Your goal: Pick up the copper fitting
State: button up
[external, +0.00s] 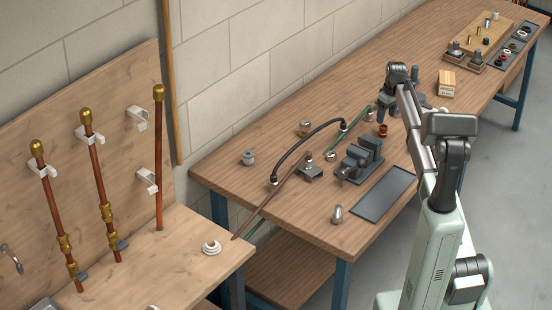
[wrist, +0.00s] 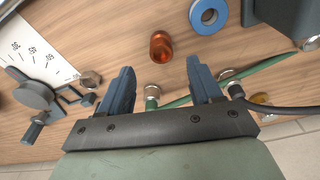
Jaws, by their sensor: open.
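The copper fitting (wrist: 161,46) is a small, shiny reddish-brown cylinder in the wrist view, beyond my fingertips and roughly centred between them. It also shows on the workbench in the external view (external: 382,131), just below my gripper (external: 386,113). In the wrist view my gripper (wrist: 159,66) has its two blue-grey fingers apart, with nothing held between them. I cannot tell the exact height of the fingers above the bench.
A blue ring (wrist: 208,15) and a dark vise (external: 358,160) are near the fitting. A green rod (wrist: 272,66) and black hose (external: 302,147) lie close by.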

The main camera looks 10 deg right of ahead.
aim_at(384, 127)
jog(key=shift+w+a+f, duration=0.1)
jog(key=shift+a+f, duration=0.05)
jog(key=shift+f, duration=1.75)
jog(key=shift+w+a+f, duration=0.1)
jog(key=shift+f, duration=1.75)
jog(key=shift+c, duration=0.2)
jog(key=c, duration=1.1)
